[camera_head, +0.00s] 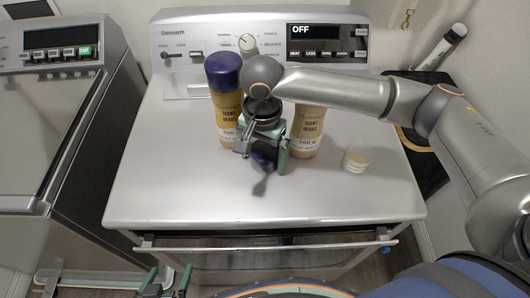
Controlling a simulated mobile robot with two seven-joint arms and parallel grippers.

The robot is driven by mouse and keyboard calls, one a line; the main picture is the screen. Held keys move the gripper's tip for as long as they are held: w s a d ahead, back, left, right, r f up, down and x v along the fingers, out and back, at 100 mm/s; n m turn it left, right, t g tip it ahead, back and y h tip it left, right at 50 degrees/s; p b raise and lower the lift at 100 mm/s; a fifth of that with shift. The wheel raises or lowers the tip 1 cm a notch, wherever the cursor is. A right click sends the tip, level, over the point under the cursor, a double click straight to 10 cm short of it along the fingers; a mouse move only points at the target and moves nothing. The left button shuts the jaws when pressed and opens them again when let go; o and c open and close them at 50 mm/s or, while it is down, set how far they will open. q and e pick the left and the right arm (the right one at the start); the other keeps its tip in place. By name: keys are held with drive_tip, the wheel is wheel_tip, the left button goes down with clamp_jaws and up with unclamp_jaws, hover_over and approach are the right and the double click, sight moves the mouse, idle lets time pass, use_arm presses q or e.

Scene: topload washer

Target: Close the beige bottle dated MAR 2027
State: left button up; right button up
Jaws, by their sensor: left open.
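A beige scent beads bottle (307,130) stands upright on the washer top. My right arm covers its top, so its mouth is hidden. No date is readable. A mustard bottle (229,112) with a purple cap (223,72) stands upright to its left. My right gripper (263,152) points down over the washer top, in front of the gap between the bottles. A dark purple cap (264,160) shows between its fingers, which appear closed on it. My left gripper (166,281) is open and empty at the bottom edge, below the washer's front.
A small clear cup (357,157) with pale contents stands on the washer top (190,195), right of the beige bottle. The control panel (262,45) rises behind the bottles. A second machine (60,110) stands at left. The front of the washer top is clear.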

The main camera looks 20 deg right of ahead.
sight(262, 153)
drive_tip(key=c, duration=1.2)
drive_tip(key=shift+r, duration=0.5)
wheel_tip(262, 153, up, 2)
drive_tip(key=shift+r, duration=0.2)
drive_tip(key=s+a+r, duration=0.2)
drive_tip(key=s+r, duration=0.1)
drive_tip(key=s, duration=0.1)
drive_tip(key=s+a+r+p, duration=0.1)
drive_tip(key=s+a+r, duration=0.1)
drive_tip(key=s+r, duration=0.1)
drive_tip(key=s+a+r, duration=0.3)
drive_tip(key=s, duration=0.2)
drive_tip(key=shift+r, duration=0.35)
